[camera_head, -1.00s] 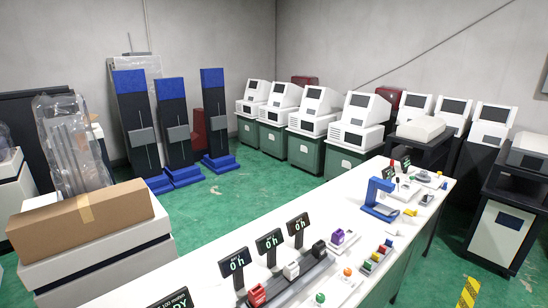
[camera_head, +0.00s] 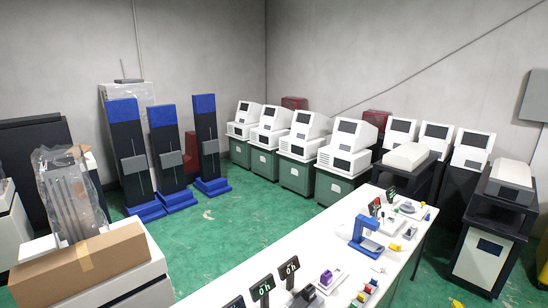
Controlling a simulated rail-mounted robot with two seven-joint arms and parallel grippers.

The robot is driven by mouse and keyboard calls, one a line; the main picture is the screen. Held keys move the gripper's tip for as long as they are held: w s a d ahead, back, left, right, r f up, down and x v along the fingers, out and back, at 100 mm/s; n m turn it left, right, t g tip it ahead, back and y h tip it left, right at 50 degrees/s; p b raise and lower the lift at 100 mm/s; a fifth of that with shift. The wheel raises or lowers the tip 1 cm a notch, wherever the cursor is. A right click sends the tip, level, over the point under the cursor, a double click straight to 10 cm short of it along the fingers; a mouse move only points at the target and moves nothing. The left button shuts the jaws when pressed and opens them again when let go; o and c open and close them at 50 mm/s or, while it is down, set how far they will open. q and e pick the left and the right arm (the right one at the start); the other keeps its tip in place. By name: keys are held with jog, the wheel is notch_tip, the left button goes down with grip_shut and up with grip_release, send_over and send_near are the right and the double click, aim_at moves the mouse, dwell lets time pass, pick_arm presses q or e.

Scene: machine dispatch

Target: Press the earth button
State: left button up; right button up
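A white table (camera_head: 320,240) runs from the bottom edge toward the right. On its near end stand black displays reading "0h" (camera_head: 289,268), with a second one (camera_head: 262,287) beside it. A purple block (camera_head: 326,277) on a white base and a row of small coloured pieces (camera_head: 368,288) lie near them. I cannot tell which piece, if any, is the earth button. A blue frame-shaped device (camera_head: 366,235) stands farther along the table. Neither of my grippers is in view.
White machines on green cabinets (camera_head: 296,176) line the back wall. Blue-and-black columns (camera_head: 165,147) stand at the left. A cardboard box (camera_head: 80,265) lies on a white unit at the lower left. Green floor (camera_head: 230,235) is clear between these and the table.

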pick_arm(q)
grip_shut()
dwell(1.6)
